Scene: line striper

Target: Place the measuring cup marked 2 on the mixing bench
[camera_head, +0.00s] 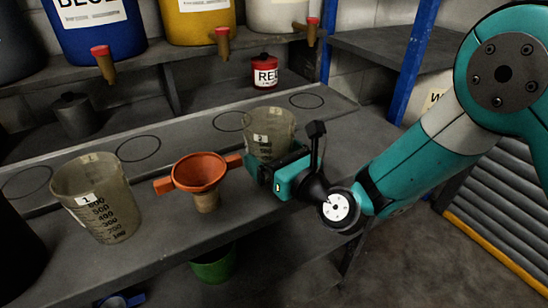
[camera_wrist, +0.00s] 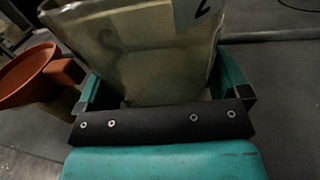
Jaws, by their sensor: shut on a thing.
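The measuring cup marked 2 (camera_head: 268,129) is a cloudy clear cup, upright at the bench's middle right in the head view. My gripper (camera_head: 262,168) is shut on it from the near right side. In the wrist view the cup (camera_wrist: 150,50) stands between the two teal fingers of my gripper (camera_wrist: 165,85), part of its label showing at the top. The cup's lower part is hidden by my gripper, so I cannot tell whether it touches the bench. The mixing bench (camera_head: 170,245) is the long grey surface with drawn circles on its back strip.
The measuring cup marked 1 (camera_head: 97,210) stands at the left. An orange funnel (camera_head: 199,172) sits close left of my gripper. The bench's right end is clear.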

